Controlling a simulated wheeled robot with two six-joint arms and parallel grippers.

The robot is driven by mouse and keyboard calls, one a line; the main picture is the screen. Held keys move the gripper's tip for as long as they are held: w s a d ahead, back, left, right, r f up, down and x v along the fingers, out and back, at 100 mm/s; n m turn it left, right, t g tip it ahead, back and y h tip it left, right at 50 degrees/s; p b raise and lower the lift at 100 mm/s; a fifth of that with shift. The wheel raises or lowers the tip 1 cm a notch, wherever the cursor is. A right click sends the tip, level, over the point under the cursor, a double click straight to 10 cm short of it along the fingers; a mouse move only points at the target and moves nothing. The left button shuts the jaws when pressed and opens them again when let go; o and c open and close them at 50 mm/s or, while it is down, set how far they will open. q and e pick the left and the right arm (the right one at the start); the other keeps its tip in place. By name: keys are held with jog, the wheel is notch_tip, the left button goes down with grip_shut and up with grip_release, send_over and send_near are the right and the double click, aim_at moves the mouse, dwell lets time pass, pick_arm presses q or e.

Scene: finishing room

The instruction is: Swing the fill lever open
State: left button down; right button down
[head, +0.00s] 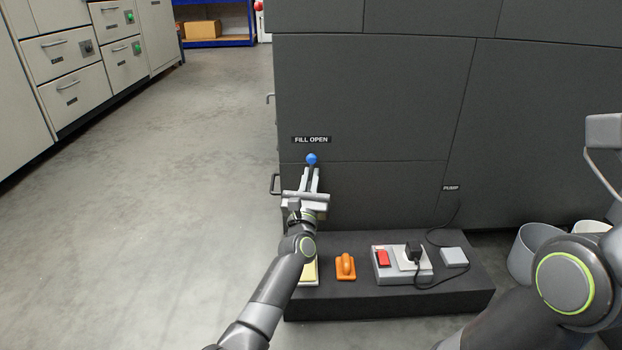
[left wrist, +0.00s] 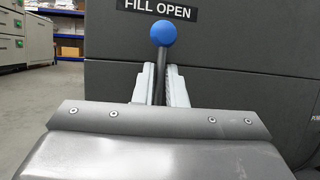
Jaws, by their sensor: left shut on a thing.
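The fill lever's blue ball knob (head: 311,158) stands upright just below the "FILL OPEN" label (head: 311,140) on the dark grey cabinet. My left gripper (head: 311,178) is shut on the lever's rod, just below the knob. In the left wrist view the blue knob (left wrist: 163,33) shows above the two pale fingers of my left gripper (left wrist: 160,80), with the dark rod (left wrist: 160,84) between them. The lever's lower end and pivot are hidden behind the gripper.
Buckets (head: 530,248) stand at right. The floor at left is clear.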

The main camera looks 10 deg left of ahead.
pick_arm(q)
jog(key=c, duration=1.5)
grip_release()
notch_tip(320, 180, up, 8)
jog(key=p, duration=0.6)
jog(key=shift+a+r+p, duration=0.1)
jog(key=shift+r+p, duration=0.05)
jog(key=shift+p, duration=0.2)
jog(key=shift+r+p, duration=0.6)
jog(key=shift+r, duration=0.25)
jog(key=shift+s+f, duration=0.1)
